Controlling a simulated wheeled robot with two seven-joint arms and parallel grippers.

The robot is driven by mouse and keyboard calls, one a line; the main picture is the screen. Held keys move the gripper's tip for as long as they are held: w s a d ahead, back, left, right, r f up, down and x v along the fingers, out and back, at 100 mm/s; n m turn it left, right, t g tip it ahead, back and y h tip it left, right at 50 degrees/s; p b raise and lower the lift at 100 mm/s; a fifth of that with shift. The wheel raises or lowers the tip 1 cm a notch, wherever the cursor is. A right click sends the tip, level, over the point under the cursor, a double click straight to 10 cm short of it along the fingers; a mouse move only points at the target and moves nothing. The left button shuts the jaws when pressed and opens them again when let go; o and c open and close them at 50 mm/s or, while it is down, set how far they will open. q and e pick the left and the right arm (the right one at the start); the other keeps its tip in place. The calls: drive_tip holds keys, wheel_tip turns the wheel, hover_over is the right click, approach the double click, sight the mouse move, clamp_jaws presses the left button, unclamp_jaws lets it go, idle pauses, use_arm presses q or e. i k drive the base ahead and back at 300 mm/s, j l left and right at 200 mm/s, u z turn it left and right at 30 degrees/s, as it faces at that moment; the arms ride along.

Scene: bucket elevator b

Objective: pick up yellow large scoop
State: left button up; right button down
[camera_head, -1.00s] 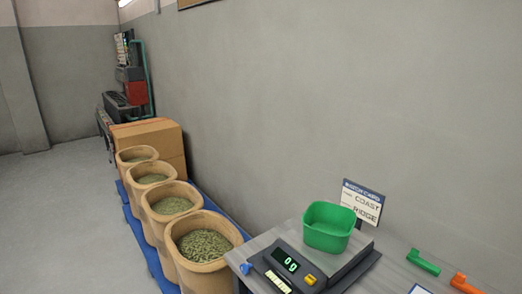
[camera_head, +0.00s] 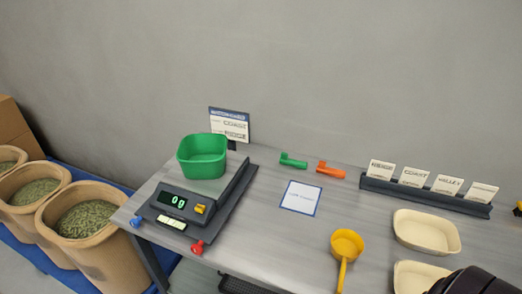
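The yellow large scoop (camera_head: 346,246) lies on the grey table near its front edge, right of the middle. Its round bowl is at the back and its handle points toward me. No gripper touches the scoop in this view. A dark, rounded shape covers the bottom right corner and overlaps a beige tray; I cannot tell which part it is. Neither gripper's fingers are visible.
A scale (camera_head: 172,213) holding a green container (camera_head: 202,155) stands left on the table (camera_head: 262,233). Green (camera_head: 293,160) and orange (camera_head: 331,170) small tools, a white card (camera_head: 300,198) and a beige tray (camera_head: 426,231) lie nearby. Pellet-filled sacks (camera_head: 92,228) stand left.

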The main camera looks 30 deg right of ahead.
sight(347, 245)
drive_tip(key=z, duration=1.75)
